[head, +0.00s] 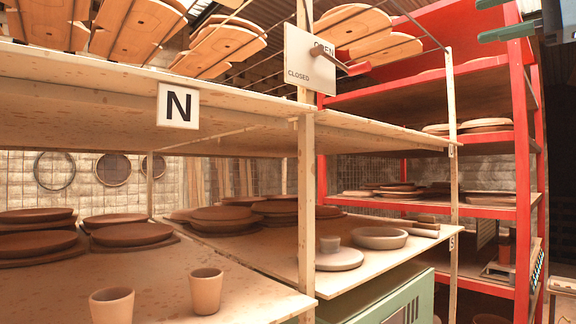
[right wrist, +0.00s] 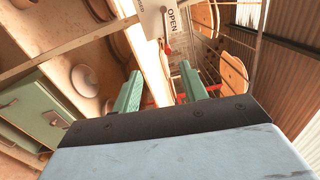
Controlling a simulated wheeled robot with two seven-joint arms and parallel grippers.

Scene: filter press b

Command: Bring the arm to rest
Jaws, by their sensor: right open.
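My right gripper (head: 492,19) shows at the top right of the head view, its two green fingers apart with nothing between them. In the right wrist view the open green fingers (right wrist: 160,88) point towards the shelving. A white plate marked OPEN and CLOSED (head: 298,62) is fixed to the wooden post, with a red-handled lever (head: 345,65) on it. The lever slants right and slightly down. The plate (right wrist: 152,14) and lever (right wrist: 167,46) also show beyond the fingers in the wrist view, clear of them. My left gripper is not in view.
Wooden shelving (head: 306,190) with clay plates and two cups fills the left and middle. A white N sign (head: 178,106) hangs on its edge. A red rack (head: 522,150) stands at right. Wooden boards (head: 375,48) lie overhead. A green cabinet (head: 400,300) sits below.

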